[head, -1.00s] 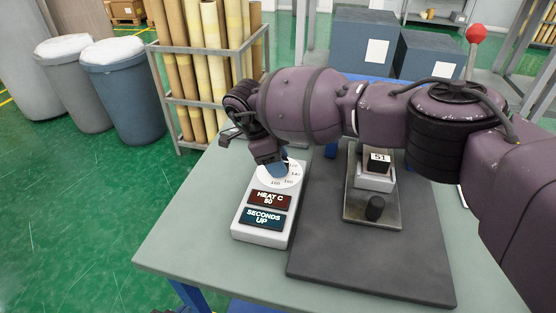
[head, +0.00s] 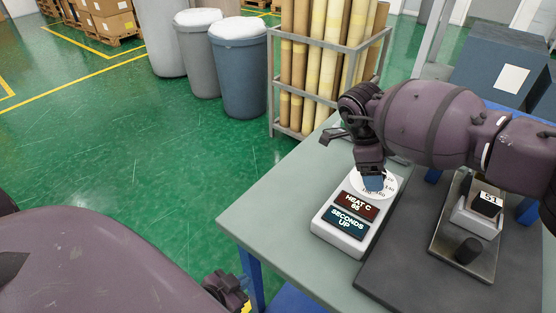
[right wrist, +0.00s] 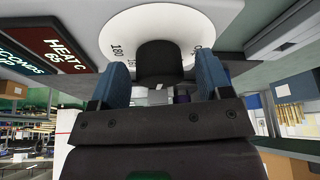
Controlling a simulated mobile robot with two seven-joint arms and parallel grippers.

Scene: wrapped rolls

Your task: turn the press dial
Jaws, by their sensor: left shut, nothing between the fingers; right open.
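The white press control box (head: 340,238) lies on the table. It has a round white dial plate (head: 361,178), a red HEAT C display (head: 358,204) and a blue display reading SECONDS UP (head: 348,221). My right gripper (head: 373,183) is over the dial plate and hides its middle. In the right wrist view, the dark dial knob (right wrist: 160,62) sits between the blue fingers of the open right gripper (right wrist: 162,88), with a visible gap on each side. My left gripper (head: 238,288) is shut and empty, low at the table's left side.
A dark mat (head: 405,275) right of the box bears a metal fixture with a block marked 51 (head: 487,203) and a black knob (head: 467,250). A rack of rolls (head: 325,70) and bins (head: 238,75) stand behind. The table's front left corner is clear.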

